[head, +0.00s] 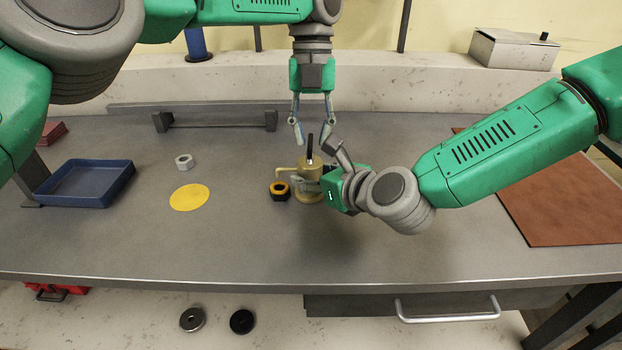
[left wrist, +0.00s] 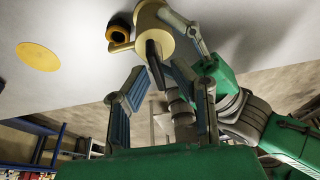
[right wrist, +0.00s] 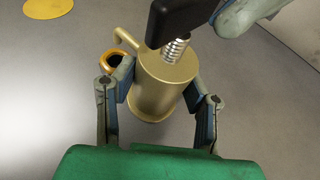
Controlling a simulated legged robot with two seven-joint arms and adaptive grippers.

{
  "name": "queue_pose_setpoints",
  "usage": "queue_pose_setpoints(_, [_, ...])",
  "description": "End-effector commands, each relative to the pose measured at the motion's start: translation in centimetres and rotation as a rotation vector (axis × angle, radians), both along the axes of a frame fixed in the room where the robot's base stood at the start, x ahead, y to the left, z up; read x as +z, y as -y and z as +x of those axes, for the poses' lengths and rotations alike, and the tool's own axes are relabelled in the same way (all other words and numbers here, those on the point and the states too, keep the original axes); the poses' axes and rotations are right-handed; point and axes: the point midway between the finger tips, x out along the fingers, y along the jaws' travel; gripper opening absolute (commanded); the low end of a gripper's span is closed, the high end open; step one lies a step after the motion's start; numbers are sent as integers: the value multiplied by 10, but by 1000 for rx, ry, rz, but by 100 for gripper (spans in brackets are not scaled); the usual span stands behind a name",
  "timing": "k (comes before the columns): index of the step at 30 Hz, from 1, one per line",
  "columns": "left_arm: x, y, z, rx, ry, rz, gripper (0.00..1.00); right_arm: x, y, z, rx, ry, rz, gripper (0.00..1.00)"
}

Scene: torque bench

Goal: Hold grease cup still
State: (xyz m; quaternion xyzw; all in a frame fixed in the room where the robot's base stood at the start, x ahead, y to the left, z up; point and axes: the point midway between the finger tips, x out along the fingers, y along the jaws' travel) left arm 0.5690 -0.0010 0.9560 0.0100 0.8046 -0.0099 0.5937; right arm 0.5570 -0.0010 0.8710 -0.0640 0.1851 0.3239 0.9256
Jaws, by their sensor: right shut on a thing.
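My right gripper (right wrist: 160,85) is shut on the cup, one finger on each side in the right wrist view. My left gripper (head: 314,130) points down above the cup, fingers apart. In the left wrist view the black handle (left wrist: 155,65) shows beyond and between the left fingers, with no clear contact. The tool's lower end is hidden inside the cup.
An orange-and-black nut (head: 279,190) sits close left of the cup. A yellow disc (head: 189,197), a pale nut (head: 184,161) and a blue tray (head: 84,184) lie further left. A brown mat (head: 560,205) covers the right side. The front middle of the bench is clear.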

Motion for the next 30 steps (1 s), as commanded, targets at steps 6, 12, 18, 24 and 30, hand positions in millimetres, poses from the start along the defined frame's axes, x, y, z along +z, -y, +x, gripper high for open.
queue_pose_setpoints(6, [16,0,1,1,2,1,22,-2,1,0,-2,-5,-1,0])
queue_pose_setpoints(12, [32,0,0,0,1,1,22,-2,1,1,-4,-3,-1,0])
queue_pose_setpoints(18, [48,0,1,0,1,1,22,-1,2,1,-5,-2,0,0])
queue_pose_setpoints(24, [57,0,0,0,0,1,22,-1,2,1,-4,-1,0,0])
queue_pose_setpoints(30, [58,0,0,-1,0,2,22,-1,2,1,-5,0,0,0])
